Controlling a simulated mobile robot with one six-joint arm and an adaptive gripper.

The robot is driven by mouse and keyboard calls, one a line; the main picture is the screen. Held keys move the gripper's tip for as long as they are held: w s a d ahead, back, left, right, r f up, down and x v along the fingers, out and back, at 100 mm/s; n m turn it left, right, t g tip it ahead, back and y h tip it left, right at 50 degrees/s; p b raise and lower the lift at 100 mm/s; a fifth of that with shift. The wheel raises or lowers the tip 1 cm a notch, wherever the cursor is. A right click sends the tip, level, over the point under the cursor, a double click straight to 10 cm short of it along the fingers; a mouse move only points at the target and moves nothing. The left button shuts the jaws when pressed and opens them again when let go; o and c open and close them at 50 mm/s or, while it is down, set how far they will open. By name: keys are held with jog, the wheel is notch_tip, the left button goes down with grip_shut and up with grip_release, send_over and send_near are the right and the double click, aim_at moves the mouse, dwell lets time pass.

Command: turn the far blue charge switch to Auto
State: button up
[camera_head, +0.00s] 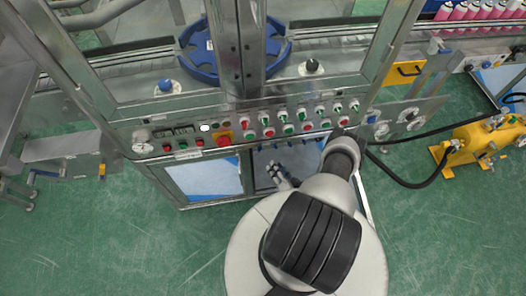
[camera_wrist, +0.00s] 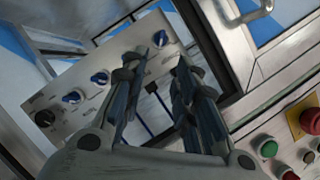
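In the wrist view, a light grey panel carries a row of blue switches. The upper right blue switch (camera_wrist: 160,38) is at the end of the row, just beyond my left finger. Two others, a blue switch (camera_wrist: 100,78) and a blue switch (camera_wrist: 72,96), lie left of my fingers. My gripper (camera_wrist: 158,64) is open, with a gap between its fingers and nothing visible in it. My left finger covers part of the panel. In the head view my gripper (camera_head: 280,176) is below the front control panel, at the cabinet opening.
A black knob (camera_wrist: 45,118) sits at the panel's lower left end. A red emergency button (camera_wrist: 311,121) and a green button (camera_wrist: 267,149) are at right in the wrist view. The front control panel (camera_head: 180,154) overhangs my gripper. A yellow pump (camera_head: 480,142) stands at right.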

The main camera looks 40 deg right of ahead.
aim_at(260, 149)
jog(key=b+x, duration=0.4)
jog(key=x, duration=0.8)
jog(key=shift+w+b, duration=0.3)
jog(key=shift+b, duration=0.05)
jog(key=shift+c, duration=0.4)
grip_shut()
